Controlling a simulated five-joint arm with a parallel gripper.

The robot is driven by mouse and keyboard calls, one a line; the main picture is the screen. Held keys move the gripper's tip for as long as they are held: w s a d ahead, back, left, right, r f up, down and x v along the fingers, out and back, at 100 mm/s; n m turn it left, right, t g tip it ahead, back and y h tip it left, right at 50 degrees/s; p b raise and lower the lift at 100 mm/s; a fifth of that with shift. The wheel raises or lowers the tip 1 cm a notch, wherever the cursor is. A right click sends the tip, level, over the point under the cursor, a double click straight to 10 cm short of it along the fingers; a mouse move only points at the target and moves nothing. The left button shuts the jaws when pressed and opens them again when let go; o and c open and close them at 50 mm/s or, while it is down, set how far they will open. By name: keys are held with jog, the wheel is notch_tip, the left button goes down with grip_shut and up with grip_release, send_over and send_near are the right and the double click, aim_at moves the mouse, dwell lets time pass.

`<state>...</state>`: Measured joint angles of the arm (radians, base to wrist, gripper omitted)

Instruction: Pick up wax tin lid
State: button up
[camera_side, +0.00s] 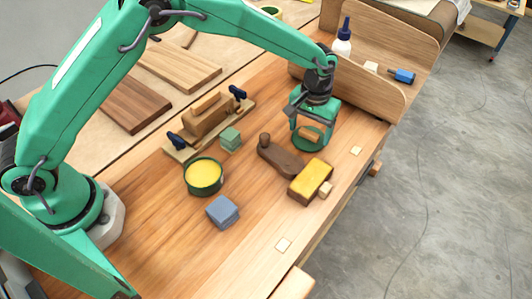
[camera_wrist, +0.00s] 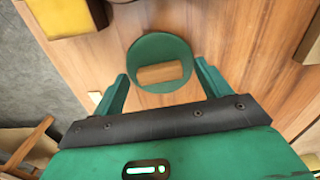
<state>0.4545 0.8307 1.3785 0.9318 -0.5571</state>
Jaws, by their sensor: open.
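The wax tin lid is a round green disc with a wooden bar handle on top; it lies flat on the bench in the wrist view (camera_wrist: 159,50), and in the side view (camera_side: 310,133) it is partly covered by my gripper. My gripper (camera_wrist: 161,72) is open, and its two green fingers point down on either side of the lid. The handle sits between the fingertips and nothing is gripped. I cannot tell whether a finger touches the lid. The open wax tin (camera_side: 203,177), dark green with yellow wax, stands to the left of the lid in the side view.
A brown wooden plane-like tool (camera_side: 281,157) and a yellow-topped block (camera_side: 311,180) lie close to the lid. A green cube (camera_side: 230,139) and a blue-grey block (camera_side: 222,211) stand further left. A wooden side panel (camera_side: 375,88) rises behind my gripper. The front bench is mostly clear.

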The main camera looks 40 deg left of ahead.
aim_at(310, 134)
dwell(0.3)
jog(key=c, duration=1.1)
jog(key=shift+o, duration=0.2)
jog(key=shift+r, duration=0.15)
jog(key=shift+r, duration=0.5)
jog(key=r, duration=0.3)
jog(key=shift+s+d+r, duration=0.15)
jog(key=shift+s+d, duration=0.05)
jog(key=s+d+r, duration=0.6)
jog(key=s, duration=0.3)
jog(key=shift+s+r, duration=0.2)
